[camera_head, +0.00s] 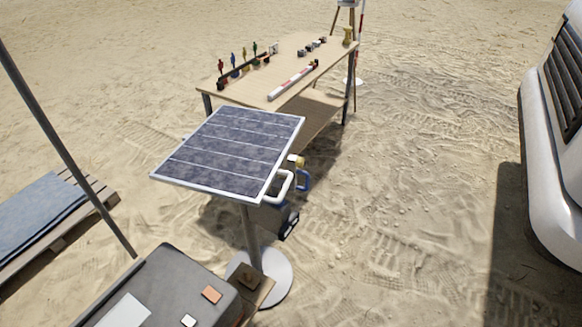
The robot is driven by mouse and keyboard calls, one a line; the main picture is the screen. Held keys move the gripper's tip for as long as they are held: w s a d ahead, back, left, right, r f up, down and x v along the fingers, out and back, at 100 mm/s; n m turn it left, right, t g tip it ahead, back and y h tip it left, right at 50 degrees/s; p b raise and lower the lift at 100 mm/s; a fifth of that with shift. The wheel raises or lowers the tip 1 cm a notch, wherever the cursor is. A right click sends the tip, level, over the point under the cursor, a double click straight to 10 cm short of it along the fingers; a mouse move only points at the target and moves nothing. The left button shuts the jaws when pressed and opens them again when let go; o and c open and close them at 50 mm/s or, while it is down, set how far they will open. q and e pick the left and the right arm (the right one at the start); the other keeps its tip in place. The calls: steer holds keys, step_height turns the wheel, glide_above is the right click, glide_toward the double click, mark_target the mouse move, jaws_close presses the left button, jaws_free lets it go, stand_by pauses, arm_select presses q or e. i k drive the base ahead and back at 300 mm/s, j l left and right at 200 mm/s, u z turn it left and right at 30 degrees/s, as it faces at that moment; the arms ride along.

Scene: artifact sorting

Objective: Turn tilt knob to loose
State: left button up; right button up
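A solar panel (230,150) with a white frame stands tilted on a grey post (250,237) with a round pale base (281,283). A white loop handle (284,188) sticks out from the panel's right edge. A small yellowish part (297,160), possibly the tilt knob, shows just beyond that edge. It is too small to tell its setting. A blue loop (305,181) hangs just below it. Neither of my grippers is in view.
A wooden table (240,93) with small coloured items stands behind the panel. A grey case (165,290) is at the front left, a pallet with a blue mat (40,215) at the left. A white vehicle (545,150) stands at right. Sand between panel and vehicle is open.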

mark_target(299, 161)
steer(key=l+u, duration=0.15)
steer(key=u, duration=0.25)
steer(key=l+u, duration=0.2)
steer(key=u, duration=0.2)
steer(key=l+u, duration=0.2)
steer(key=u, duration=0.2)
